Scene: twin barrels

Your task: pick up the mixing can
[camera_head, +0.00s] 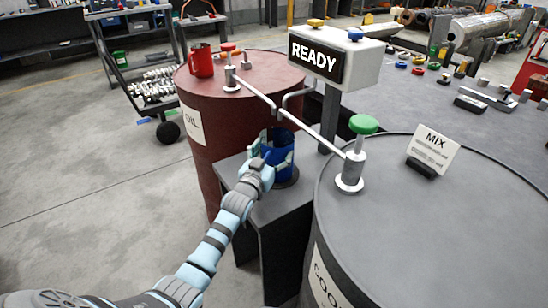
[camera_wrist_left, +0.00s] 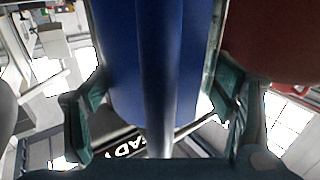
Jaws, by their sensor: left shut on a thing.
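The mixing can is a blue can (camera_head: 279,168) above the small dark stand (camera_head: 288,199) between the two barrels. My left gripper (camera_head: 276,154) is shut on it, with the fingers on either side of its body. In the left wrist view the blue can (camera_wrist_left: 125,65) fills the middle between the teal fingers of the left gripper (camera_wrist_left: 155,108). I cannot tell whether the can's bottom touches the round dark plate under it. My right gripper is not in view.
A red barrel (camera_head: 228,125) stands behind left with a red mug (camera_head: 201,61) on top. A grey barrel (camera_head: 430,235) with a MIX card (camera_head: 433,148) stands at right. The left floor is open.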

